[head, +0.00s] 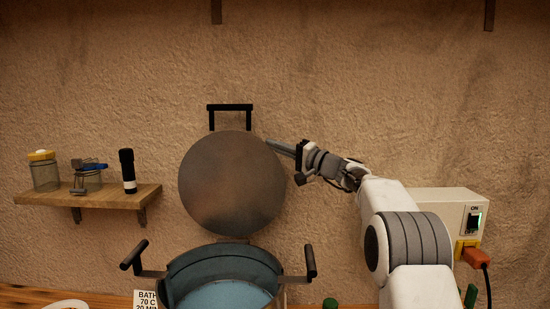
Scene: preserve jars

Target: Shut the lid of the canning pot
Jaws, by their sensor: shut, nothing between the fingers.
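The canning pot (218,259) stands at the bottom middle of the head view, with pale blue liquid inside and a black-gripped handle on each side. Its round grey lid (232,184) stands open and upright behind the pot, close to the wall. A black bar handle (230,108) sticks up from the lid's top edge. My gripper (270,144) reaches in from the right and is shut and empty. Its fingertips are beside the lid's upper right edge; I cannot tell whether they touch it or are behind it.
A switch box (474,219) marked ON, with an orange plug (475,257), is at right. A sign (147,300) stands left of the pot.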

